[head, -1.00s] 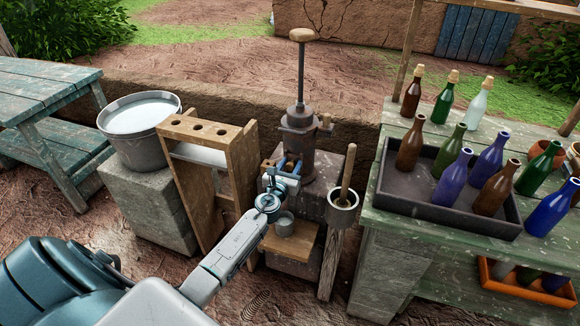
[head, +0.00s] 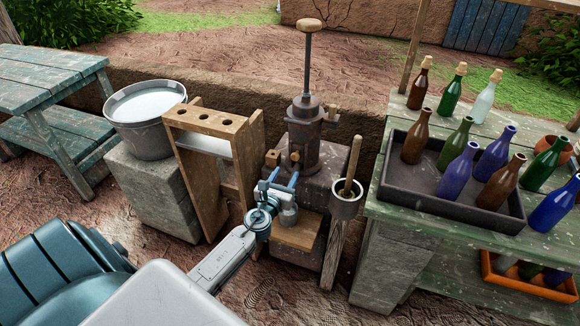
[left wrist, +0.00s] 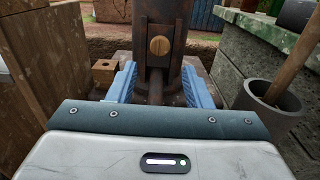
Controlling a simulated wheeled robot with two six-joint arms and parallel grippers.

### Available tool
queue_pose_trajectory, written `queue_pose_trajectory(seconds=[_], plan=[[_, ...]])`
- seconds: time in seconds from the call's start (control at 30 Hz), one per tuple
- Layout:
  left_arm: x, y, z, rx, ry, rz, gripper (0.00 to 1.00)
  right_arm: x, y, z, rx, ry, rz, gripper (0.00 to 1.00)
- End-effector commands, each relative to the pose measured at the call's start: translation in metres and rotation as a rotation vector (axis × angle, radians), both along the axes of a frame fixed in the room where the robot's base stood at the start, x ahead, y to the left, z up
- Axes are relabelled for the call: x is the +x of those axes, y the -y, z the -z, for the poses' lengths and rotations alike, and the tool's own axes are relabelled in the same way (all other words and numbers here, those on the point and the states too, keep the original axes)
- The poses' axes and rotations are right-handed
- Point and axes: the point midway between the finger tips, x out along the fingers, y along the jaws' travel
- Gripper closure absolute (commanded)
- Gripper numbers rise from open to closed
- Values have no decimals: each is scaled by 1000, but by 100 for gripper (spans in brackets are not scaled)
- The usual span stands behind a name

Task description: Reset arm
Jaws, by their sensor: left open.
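My left gripper (head: 280,181) is open and empty in the head view, in front of the dark metal press (head: 304,140) with its upright plunger rod and wooden knob. In the left wrist view its two blue fingers (left wrist: 157,85) stand apart, with the press body (left wrist: 160,50) and its round wooden plug (left wrist: 160,46) seen beyond and between them. I cannot tell the exact gap to the press. A small metal cup (head: 288,214) stands on a wooden ledge just below the gripper, partly hidden by it. My right gripper is not in view.
A wooden rack (head: 209,121) and a bucket (head: 140,140) on a stone block stand left. A mortar with a pestle (head: 347,203) on a post stands close right. Bottles fill a dark tray (head: 400,196) on the green bench (head: 372,209). Open space lies above the gripper.

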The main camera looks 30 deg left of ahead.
Motion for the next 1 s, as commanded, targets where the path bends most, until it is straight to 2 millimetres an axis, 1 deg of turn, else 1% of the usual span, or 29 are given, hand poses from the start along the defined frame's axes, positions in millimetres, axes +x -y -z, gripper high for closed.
queue_pose_trajectory(seconds=[0.07, 0.2, 0.77, 0.87, 0.97, 1.0], plan=[[-9, 2, 1, 0, -1, 0, 54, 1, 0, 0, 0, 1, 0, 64], [-14, 3, 0, 0, 0, 0, 54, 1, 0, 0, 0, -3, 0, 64], [-15, 3, 2, -8, -2, -1, 54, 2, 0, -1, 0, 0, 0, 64], [-21, 1, 21, -92, -22, -16, 54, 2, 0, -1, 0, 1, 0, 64], [-36, -3, 66, -305, -66, -67, 54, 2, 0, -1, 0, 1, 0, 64], [-46, -4, 91, -421, -87, -102, 54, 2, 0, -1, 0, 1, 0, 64]])
